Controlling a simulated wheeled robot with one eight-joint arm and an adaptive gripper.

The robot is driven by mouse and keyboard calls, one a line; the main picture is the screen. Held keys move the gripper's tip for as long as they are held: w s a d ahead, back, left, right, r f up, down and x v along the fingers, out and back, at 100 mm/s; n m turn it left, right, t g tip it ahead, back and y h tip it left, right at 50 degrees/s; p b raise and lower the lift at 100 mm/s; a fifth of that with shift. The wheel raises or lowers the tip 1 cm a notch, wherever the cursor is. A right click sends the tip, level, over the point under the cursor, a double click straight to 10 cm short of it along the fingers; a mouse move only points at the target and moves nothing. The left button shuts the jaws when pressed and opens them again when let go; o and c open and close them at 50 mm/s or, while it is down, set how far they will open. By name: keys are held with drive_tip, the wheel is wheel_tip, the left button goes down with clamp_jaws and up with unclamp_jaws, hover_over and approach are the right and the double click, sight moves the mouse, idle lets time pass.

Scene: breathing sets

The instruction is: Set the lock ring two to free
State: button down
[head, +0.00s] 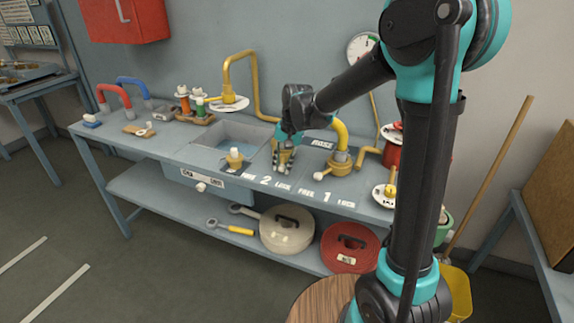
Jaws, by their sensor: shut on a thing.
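My gripper (283,164) points down at the bench top, just behind the printed number 2 (265,180). Its fingers are shut on a brass-coloured piece (286,154), which I take for lock ring two. The fingers hide most of it, so I cannot tell which way the ring is turned. The words FREE and LOCK are printed left and right of the 2. To the right, a brass fitting with a yellow hose (341,160) stands behind the marks for number 1 (326,197).
A sink (225,140) lies left of my gripper, with a brass fitting (235,158) at its front edge. A round white gauge (362,47) is on the wall. Coiled hoses (287,230) lie on the lower shelf. The bench's left end has some free room between small parts.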

drive_tip(key=a+m, duration=0.4)
drive_tip(key=shift+w+a+m+t, duration=0.15)
drive_tip(key=shift+w+m+t, duration=0.15)
drive_tip(key=shift+w+t, duration=0.1)
drive_tip(key=shift+w+a+m+h, duration=0.15)
drive_tip(key=shift+w+a+m, duration=0.1)
drive_tip(key=shift+a+m, duration=0.3)
drive_tip(key=shift+w+a+m+h, duration=0.15)
drive_tip(key=shift+w+a+m, duration=0.1)
drive_tip(key=shift+a+m, duration=0.25)
drive_tip(key=shift+w+a+m+t, duration=0.3)
drive_tip(key=shift+w+a+m, duration=0.35)
drive_tip(key=shift+m, duration=0.6)
drive_tip(key=c, duration=1.3)
unclamp_jaws()
drive_tip(key=shift+o, duration=0.2)
